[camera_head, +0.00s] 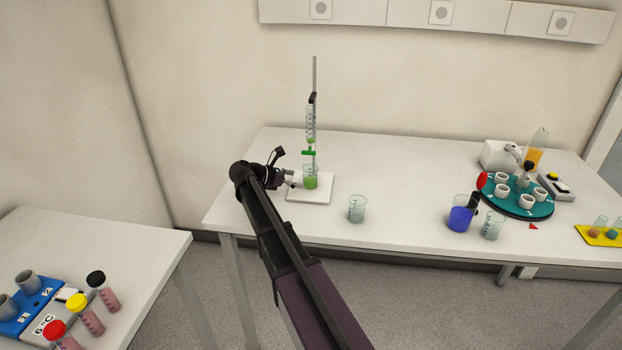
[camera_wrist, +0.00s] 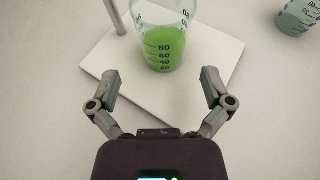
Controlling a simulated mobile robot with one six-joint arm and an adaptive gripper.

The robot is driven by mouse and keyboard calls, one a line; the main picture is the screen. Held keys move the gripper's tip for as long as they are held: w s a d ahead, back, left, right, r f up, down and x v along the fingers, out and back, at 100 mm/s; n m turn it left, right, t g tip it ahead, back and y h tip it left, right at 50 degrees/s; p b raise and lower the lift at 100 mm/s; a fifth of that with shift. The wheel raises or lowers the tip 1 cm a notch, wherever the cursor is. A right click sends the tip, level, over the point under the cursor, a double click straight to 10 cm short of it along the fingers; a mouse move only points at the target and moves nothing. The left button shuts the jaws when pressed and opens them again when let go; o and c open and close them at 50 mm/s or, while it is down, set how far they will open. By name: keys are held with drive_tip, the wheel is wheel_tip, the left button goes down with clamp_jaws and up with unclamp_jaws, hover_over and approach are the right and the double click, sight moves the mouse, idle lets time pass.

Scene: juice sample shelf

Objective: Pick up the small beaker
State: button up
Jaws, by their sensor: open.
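A small beaker with green liquid (camera_head: 311,178) stands upright on the white stand base (camera_head: 312,195), under a burette with a green stopcock. In the wrist view the green beaker (camera_wrist: 163,40) is ahead of my gripper, between the lines of the two fingers but beyond the tips. My gripper (camera_wrist: 162,78) is open and empty, with its fingers spread over the white base. In the head view my gripper (camera_head: 290,178) is just left of the beaker. An empty clear beaker (camera_head: 357,209) stands on the table to the right, and it shows at the wrist view's upper right (camera_wrist: 298,16).
The burette stand rod (camera_head: 315,80) rises behind the green beaker. Farther right are a blue-filled beaker (camera_head: 460,216), another clear beaker (camera_head: 492,226), a teal round rack (camera_head: 516,208) and a yellow tray (camera_head: 596,236). The table middle (camera_head: 405,180) is clear.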

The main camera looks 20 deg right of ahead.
sight(304, 178)
drive_tip(key=shift+s+r+b+x, duration=0.15)
drive_tip(key=shift+b+x, duration=0.25)
drive_tip(key=shift+x, duration=0.9)
drive_tip(key=shift+s+r+b+x, duration=0.1)
drive_tip(key=shift+b+x, duration=0.3)
drive_tip(key=shift+x, duration=0.9)
drive_tip(key=shift+d, duration=0.1)
drive_tip(key=c, duration=1.2)
drive_tip(key=shift+c, duration=0.2)
drive_tip(key=shift+r, duration=0.15)
